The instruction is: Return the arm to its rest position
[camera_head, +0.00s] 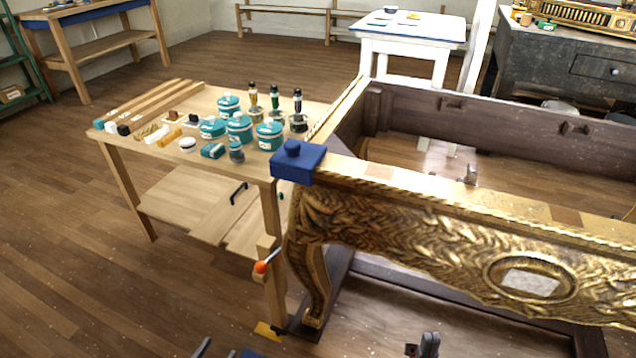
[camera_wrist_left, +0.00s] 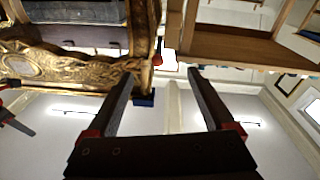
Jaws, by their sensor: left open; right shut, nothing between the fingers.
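My left gripper (camera_head: 217,346) shows only its fingertips at the bottom edge of the head view. In the left wrist view its two dark fingers (camera_wrist_left: 160,76) stand wide apart with nothing between them. My right gripper (camera_head: 428,345) is at the bottom edge, right of the left one, with its fingers together and empty. Both are low in front of the gilt console (camera_head: 420,225), apart from it. The console also shows upside down in the left wrist view (camera_wrist_left: 75,65). The arms themselves are mostly out of view.
A blue block (camera_head: 298,162) sits on the console's near left corner. Left of it stands a wooden workbench (camera_head: 262,172) with teal pots (camera_head: 239,128), bottles and sticks. An orange-tipped tool (camera_head: 262,267) juts from the bench's front leg. The floor at left (camera_head: 70,240) is clear.

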